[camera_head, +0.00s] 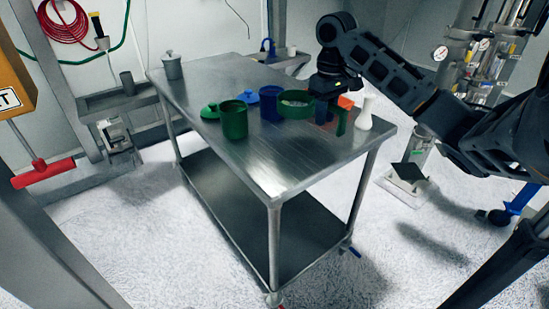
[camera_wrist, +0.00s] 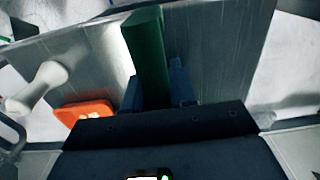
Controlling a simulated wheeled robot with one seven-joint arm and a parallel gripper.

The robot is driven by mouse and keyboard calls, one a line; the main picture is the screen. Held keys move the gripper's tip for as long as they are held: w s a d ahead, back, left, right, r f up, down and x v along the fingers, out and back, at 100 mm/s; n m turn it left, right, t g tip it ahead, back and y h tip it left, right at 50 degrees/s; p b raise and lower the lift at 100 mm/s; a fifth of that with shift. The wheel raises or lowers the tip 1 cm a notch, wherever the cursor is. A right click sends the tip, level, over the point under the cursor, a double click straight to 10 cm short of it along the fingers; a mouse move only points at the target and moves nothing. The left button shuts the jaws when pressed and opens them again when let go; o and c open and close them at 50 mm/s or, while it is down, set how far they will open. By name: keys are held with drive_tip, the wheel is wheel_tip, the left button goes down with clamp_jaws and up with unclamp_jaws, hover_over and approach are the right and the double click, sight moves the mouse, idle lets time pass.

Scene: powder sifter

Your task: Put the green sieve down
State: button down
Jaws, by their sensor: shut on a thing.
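My gripper (camera_head: 327,115) points down and is shut on this handle, at the right of the ring. The fingers also show in the wrist view (camera_wrist: 156,92). The sieve looks level and very close to the table top; I cannot tell whether it touches. The ring is outside the wrist view.
On the steel table (camera_head: 290,165), a blue cup (camera_head: 269,108), green cup (camera_head: 234,121), blue lid (camera_head: 245,97) and green lid (camera_head: 209,112) stand left of the sieve. An orange object (camera_head: 346,103) and white pestle-like piece (camera_head: 364,114) are right. The table's front is clear.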

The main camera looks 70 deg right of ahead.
hover_over(289, 171)
wheel_tip(289, 171, down, 7)
drive_tip(key=shift+d+r, duration=0.1)
drive_tip(key=shift+f, duration=2)
drive_tip(key=shift+f, duration=0.2)
drive_tip(key=c, duration=0.9)
unclamp_jaws()
drive_tip(key=shift+r, duration=0.1)
